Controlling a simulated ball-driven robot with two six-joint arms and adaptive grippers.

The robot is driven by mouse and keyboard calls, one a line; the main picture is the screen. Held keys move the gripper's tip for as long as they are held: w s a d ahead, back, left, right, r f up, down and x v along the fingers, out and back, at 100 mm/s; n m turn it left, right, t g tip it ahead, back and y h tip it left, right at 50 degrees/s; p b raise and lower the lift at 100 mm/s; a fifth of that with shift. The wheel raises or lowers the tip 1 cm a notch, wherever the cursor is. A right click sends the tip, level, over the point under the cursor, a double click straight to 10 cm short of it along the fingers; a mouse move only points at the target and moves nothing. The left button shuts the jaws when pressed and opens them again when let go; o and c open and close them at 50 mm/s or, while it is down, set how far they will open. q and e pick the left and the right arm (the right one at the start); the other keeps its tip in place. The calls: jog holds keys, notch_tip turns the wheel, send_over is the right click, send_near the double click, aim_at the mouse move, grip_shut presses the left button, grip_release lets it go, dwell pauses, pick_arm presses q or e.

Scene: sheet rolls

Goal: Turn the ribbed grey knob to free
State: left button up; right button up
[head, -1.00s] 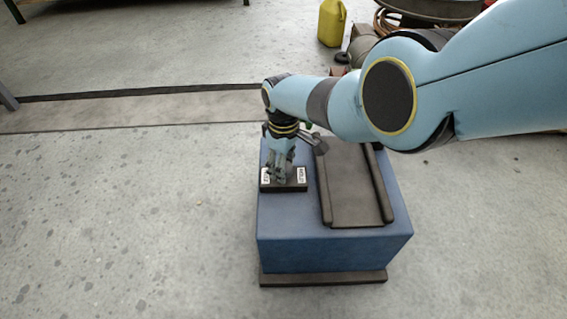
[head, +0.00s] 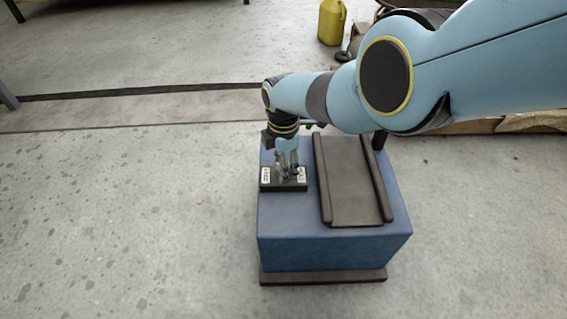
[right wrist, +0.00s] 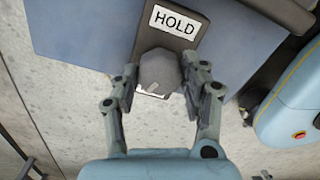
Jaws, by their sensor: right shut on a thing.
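The ribbed grey knob (right wrist: 160,68) stands on a black plate (head: 284,187) on the left part of a blue block's top. My right gripper (right wrist: 160,78) is shut on it, one finger on each side, and in the head view (head: 287,174) it points down at the plate. A white HOLD label (right wrist: 174,20) is at one end of the plate. A second white label at the other end is mostly hidden by the knob. A short light mark shows on the knob's side toward that second label. The head view mostly hides the knob behind the fingers. My left gripper is not in view.
The blue block (head: 335,248) also carries a dark grey tray with raised side rails (head: 350,185), right of the plate. A yellow jug (head: 331,22) stands behind on the floor. The concrete floor to the left is clear.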

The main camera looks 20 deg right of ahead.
jog(key=n, duration=0.2)
jog(key=shift+n, duration=0.3)
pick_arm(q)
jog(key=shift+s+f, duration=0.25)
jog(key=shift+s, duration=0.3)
pick_arm(e)
jog(key=shift+n, duration=1)
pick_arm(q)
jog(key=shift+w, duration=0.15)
pick_arm(e)
jog(key=o, duration=1.2)
jog(key=shift+w+r, duration=0.1)
jog(key=shift+r, duration=0.65)
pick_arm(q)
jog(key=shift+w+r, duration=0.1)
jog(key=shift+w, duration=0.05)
pick_arm(e)
notch_tip(320, 180, up, 10)
jog(key=shift+r, duration=0.2)
